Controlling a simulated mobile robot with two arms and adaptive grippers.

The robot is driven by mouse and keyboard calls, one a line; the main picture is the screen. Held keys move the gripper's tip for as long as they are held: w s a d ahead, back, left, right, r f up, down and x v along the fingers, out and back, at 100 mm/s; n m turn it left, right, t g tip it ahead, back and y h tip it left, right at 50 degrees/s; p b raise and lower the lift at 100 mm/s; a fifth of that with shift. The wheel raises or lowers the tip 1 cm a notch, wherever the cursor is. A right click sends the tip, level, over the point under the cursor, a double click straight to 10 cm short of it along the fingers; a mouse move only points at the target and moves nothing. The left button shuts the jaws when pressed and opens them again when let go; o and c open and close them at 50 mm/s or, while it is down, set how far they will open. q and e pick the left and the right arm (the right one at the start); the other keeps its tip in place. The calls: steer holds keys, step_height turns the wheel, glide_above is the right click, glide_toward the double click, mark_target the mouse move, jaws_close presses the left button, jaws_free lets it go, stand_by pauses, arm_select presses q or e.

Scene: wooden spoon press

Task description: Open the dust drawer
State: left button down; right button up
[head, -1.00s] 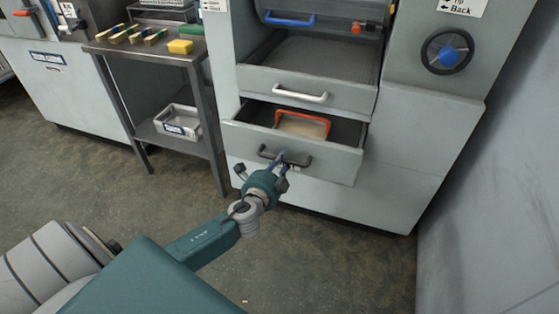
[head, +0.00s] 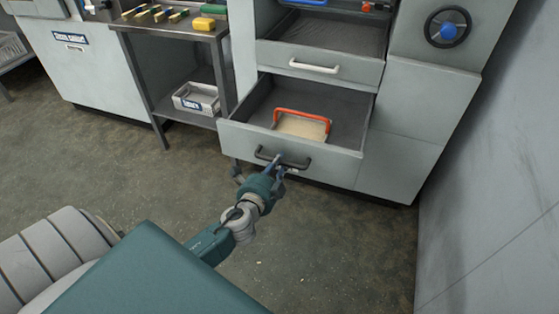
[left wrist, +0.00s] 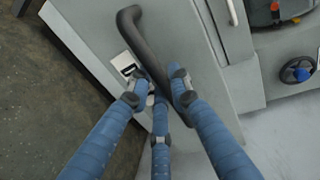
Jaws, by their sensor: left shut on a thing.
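The dust drawer (head: 325,164) is the lower drawer of the grey press in the head view, and it stands well out of the cabinet. Inside it sits a tray of pale dust (head: 303,127) with an orange-red handle (head: 301,112). My left gripper (head: 277,162) is shut on the dark drawer handle (head: 296,164) at the drawer's front. In the left wrist view, its blue fingers (left wrist: 160,97) close around the dark handle (left wrist: 144,42), near one end. My right gripper is not in view.
The upper drawer (head: 330,75) with a white handle (head: 314,66) is above. A blue-hubbed handwheel (head: 448,28) is on the press at right. A side table (head: 150,85) with brushes stands left, a labelled bin (head: 197,99) on its shelf. A grey wall (head: 490,200) bounds the right; floor in front is clear.

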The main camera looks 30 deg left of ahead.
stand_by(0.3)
arm_select(q)
steer(key=c, duration=1.6)
jaws_free()
steer(key=shift+c, duration=0.2)
steer(key=shift+s, duration=0.1)
steer(key=v, duration=1.2)
